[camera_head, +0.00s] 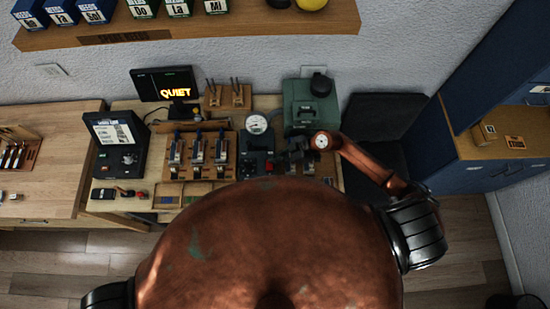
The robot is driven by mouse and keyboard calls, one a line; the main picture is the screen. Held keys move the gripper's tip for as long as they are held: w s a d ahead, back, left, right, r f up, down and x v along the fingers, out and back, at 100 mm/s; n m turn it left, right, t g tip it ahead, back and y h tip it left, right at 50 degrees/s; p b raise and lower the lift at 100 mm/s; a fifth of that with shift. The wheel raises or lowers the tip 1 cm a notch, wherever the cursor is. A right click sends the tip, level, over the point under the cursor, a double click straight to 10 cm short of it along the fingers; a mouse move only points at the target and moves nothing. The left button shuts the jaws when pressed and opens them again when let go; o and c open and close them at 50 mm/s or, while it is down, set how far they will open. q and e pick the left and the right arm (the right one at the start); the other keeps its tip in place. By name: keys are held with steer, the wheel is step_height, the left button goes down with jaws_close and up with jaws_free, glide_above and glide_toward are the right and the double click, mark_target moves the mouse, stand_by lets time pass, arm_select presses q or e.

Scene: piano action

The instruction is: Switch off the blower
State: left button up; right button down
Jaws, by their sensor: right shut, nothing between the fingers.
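A green box-shaped machine (303,108) with a black round cap on top stands at the back right of the bench; it looks like the blower. A round white dial gauge (257,123) stands to its left. Below the gauge is a dark control box (254,150) with a small red part (269,165) at its right edge. I cannot tell which part is the blower's switch. My right gripper (296,162) is shut and empty, in front of the green machine and right of the control box. Whether it touches anything is unclear. My left gripper is out of view.
A lit QUIET sign (165,84), a dark panel box (118,143) and a rack of metal-and-wood mechanisms (200,150) occupy the bench's left. A shelf with labelled boxes (95,12) hangs above. A dark chair (385,110) and blue cabinet (480,160) stand right.

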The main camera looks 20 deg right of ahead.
steer(key=w+b+v, duration=0.2)
steer(key=v, duration=0.7)
steer(key=shift+s+d+r+b, duration=0.35)
steer(key=shift+s+d+b, duration=0.05)
steer(key=shift+s+d, duration=0.1)
